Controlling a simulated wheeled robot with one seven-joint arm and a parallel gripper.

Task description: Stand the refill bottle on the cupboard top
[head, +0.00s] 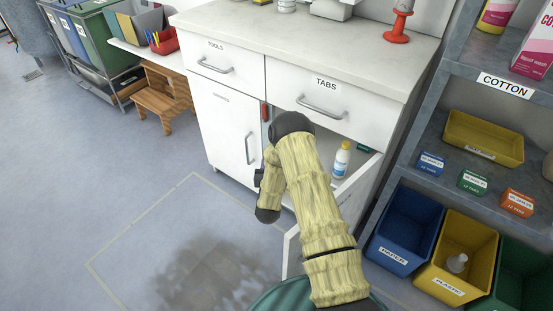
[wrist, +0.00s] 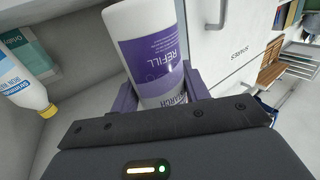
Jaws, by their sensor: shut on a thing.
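The refill bottle (wrist: 150,55) is white with a purple label reading REFILL. In the wrist view it sits between the two purple fingers of my gripper (wrist: 161,95), which is shut on it; its upper and lower ends are not fully seen. In the head view the bottle cannot be made out, and my arm covers part of the cupboard opening. The cupboard top (head: 285,38) is a pale counter above the drawers marked TOOLS and TABS. My gripper is below that top, at the open cupboard under the TABS drawer.
A white bottle with a yellow cap (head: 341,160) stands inside the cupboard, beside a teal box (wrist: 32,50). The open door (head: 357,184) is at the right. A red stand (head: 396,37) and a few items occupy the top's back; its front is clear. A shelf unit (head: 440,125) stands right.

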